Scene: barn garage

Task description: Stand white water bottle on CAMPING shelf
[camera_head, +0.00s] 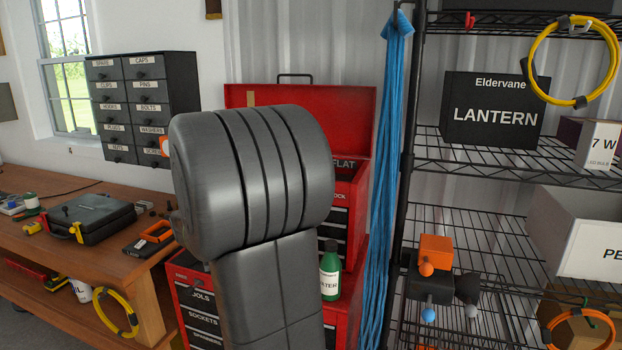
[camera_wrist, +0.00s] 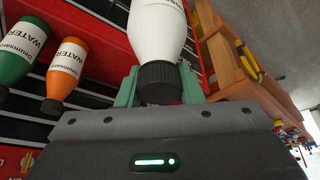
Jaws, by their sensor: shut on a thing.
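In the wrist view my gripper (camera_wrist: 160,82) is shut on the white water bottle (camera_wrist: 158,32), with one green finger on each side of it near the neck. The bottle's black cap points toward the wrist camera; its far end is cut off by the frame's top edge. In the head view my dark arm hides both gripper and bottle. A black wire shelf rack (camera_head: 470,172) stands at the right. No CAMPING sign is readable.
A green bottle (camera_head: 330,272) stands on the red tool chest (camera_head: 345,320); an orange bottle (camera_wrist: 66,68) is beside it. The rack holds a LANTERN box (camera_head: 495,112), white boxes (camera_head: 580,235) and an orange-black item (camera_head: 434,270). Blue cords (camera_head: 388,170) hang at the rack's left.

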